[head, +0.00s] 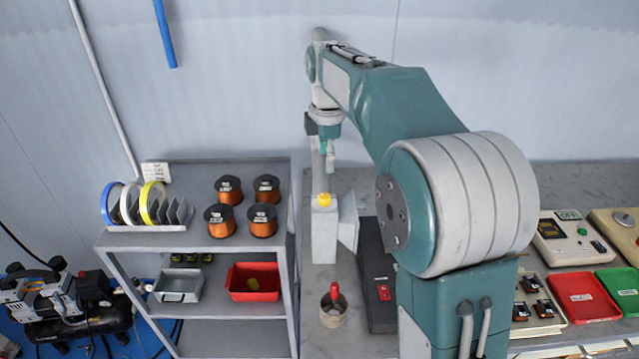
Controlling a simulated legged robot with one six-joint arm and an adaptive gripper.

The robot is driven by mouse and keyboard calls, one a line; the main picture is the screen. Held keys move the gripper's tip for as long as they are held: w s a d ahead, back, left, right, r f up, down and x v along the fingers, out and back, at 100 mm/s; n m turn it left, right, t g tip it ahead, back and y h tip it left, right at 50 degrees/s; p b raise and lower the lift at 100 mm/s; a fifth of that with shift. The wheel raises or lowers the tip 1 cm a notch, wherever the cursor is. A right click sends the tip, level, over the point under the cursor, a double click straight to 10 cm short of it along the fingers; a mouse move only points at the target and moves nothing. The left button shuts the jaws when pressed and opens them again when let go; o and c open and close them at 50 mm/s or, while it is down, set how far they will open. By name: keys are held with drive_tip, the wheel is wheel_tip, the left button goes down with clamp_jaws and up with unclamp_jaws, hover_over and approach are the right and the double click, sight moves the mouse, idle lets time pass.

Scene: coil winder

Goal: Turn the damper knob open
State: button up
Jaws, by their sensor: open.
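The yellow damper knob (323,199) sits on top of a pale grey upright duct box (324,235) with a flared side hood (348,222), on the workbench. A grey pipe rises behind the knob. My gripper (327,160) hangs from my arm above the knob, pointing down and apart from it by a small gap. It is open, with nothing seen between its fingers. The fingers are small here and seen partly edge-on. The knob's turn angle is too small to read.
A grey shelf cart (197,240) with copper wire spools (262,220) and tape rolls stands to the left. A cup with a red-handled tool (333,305) and a dark block with a red switch (384,292) are in front of the box. Red (583,296) and green trays lie right.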

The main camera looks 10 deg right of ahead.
sight(324, 196)
drive_tip(key=f, duration=0.7)
drive_tip(key=w+f, duration=0.1)
drive_tip(key=f, duration=0.3)
drive_tip(key=shift+s, duration=0.1)
clamp_jaws()
